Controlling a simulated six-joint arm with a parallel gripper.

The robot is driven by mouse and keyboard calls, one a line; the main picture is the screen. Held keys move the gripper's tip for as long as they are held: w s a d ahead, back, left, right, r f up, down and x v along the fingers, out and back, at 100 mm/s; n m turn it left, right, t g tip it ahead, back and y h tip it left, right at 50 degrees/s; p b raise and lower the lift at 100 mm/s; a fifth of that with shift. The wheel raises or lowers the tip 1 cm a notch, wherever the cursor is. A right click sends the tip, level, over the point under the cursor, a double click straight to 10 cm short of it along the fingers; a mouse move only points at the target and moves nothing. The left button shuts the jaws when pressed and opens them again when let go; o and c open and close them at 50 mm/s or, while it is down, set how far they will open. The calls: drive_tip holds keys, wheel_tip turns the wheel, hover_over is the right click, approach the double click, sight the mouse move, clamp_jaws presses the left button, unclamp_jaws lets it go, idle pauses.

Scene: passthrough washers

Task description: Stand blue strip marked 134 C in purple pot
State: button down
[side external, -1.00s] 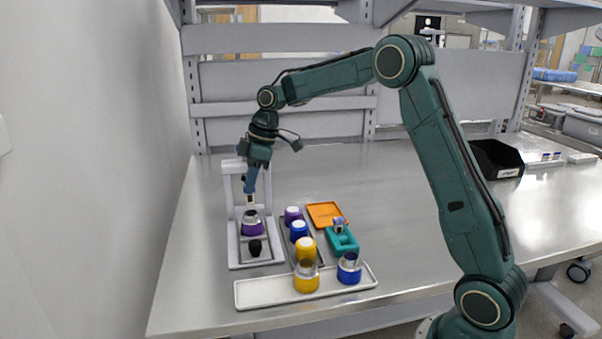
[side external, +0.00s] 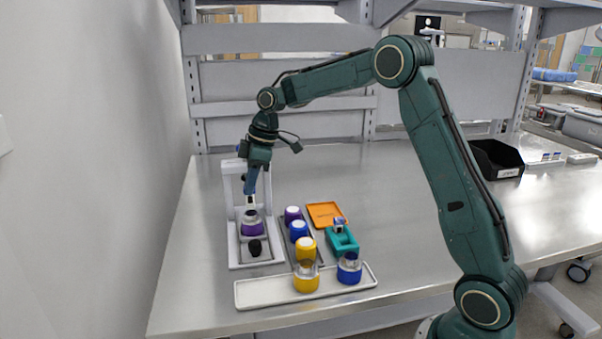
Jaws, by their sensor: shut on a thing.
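The purple pot (side external: 252,229) stands upright on the white stand at the left, with a clear and dark upper part above its purple band. My gripper (side external: 250,194) points down just above the pot's mouth. It is shut on a small, thin piece, seemingly the blue strip, with a pale part showing below the fingers. The marking 134 C is too small to read. I cannot tell whether the strip's lower end is inside the pot or just above it.
A black knob (side external: 255,247) sits in front of the pot. Purple, blue and yellow capped containers stand on a grey tray to the right. A white tray (side external: 250,292) holds a yellow pot (side external: 306,283) and a blue pot (side external: 349,274). An orange tray (side external: 326,213) and teal holder (side external: 342,241) lie beyond.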

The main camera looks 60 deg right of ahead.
sight(253, 207)
drive_tip(key=shift+f, duration=2.3)
idle(1.5)
drive_tip(key=c, duration=0.9)
unclamp_jaws()
drive_tip(key=shift+c, duration=0.2)
drive_tip(key=shift+r, duration=0.2)
drive_tip(key=shift+r, duration=3.75)
drive_tip(key=shift+r, duration=0.1)
